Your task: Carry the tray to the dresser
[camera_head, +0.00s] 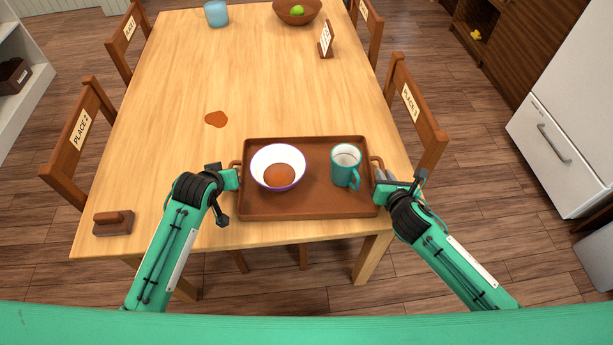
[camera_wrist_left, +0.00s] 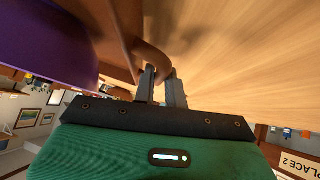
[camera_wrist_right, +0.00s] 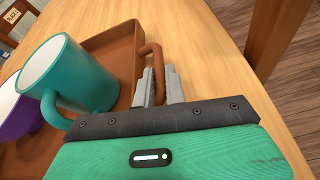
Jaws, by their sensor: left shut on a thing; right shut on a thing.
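The brown tray (camera_head: 310,208) is at the near edge of the wooden table, level, with a handle at each side. A white bowl with a purple rim (camera_head: 264,156) and orange-brown contents stands on its left half. A teal mug (camera_head: 344,172) stands upright on its right half. My left gripper (camera_head: 234,174) is shut on the tray's left handle, which also shows in the left wrist view (camera_wrist_left: 152,60). My right gripper (camera_head: 380,178) is shut on the right handle, seen in the right wrist view (camera_wrist_right: 152,50). I cannot tell whether the tray touches the tabletop.
The table (camera_head: 220,70) bears an orange-brown spill (camera_head: 216,119), a brush (camera_head: 113,222), a blue cup (camera_head: 216,14), a wooden bowl (camera_head: 297,12) with a green fruit and a small sign (camera_head: 326,40). Chairs line both sides.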

